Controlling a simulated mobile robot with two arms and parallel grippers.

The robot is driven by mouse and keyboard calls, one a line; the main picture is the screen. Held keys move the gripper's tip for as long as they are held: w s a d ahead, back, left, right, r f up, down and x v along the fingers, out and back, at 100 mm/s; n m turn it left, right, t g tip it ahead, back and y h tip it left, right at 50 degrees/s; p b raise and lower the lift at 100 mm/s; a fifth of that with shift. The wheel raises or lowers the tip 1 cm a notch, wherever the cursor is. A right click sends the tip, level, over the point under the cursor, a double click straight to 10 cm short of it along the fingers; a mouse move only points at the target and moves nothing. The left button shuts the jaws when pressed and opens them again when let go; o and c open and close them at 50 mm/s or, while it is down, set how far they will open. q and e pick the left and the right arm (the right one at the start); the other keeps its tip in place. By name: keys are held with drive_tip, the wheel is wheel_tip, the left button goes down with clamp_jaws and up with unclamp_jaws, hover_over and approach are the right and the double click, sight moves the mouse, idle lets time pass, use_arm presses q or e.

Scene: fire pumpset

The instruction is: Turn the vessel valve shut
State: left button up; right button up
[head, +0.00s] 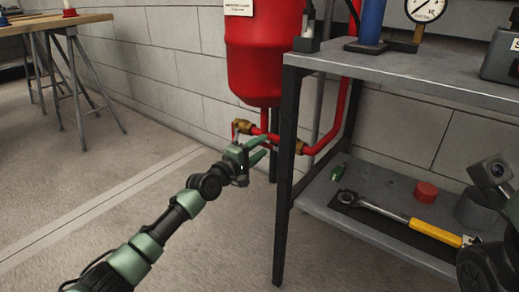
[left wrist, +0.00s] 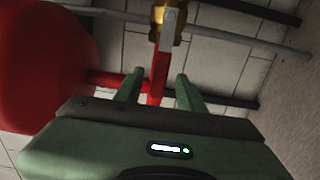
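The vessel valve (head: 243,126) is a brass body on the red pipe below the red vessel (head: 265,50). In the left wrist view the brass valve (left wrist: 177,33) is at the top, with a lever (left wrist: 160,72), grey near the brass and red further along. My left gripper (head: 262,149) is open at the valve. In the left wrist view its two green fingers (left wrist: 160,86) stand apart on either side of the red lever, with visible gaps. My right gripper's fingers are not seen; part of my right arm shows at the right edge.
A grey metal bench (head: 400,72) stands right of the valve, its front leg (head: 284,190) close to my left gripper. Its lower shelf (head: 375,222) holds a yellow-handled wrench (head: 432,231) and a red cap (head: 426,191).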

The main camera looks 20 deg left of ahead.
use_arm(q)
clamp_jaws()
drive_tip(key=shift+f, duration=0.1)
idle(1.2)
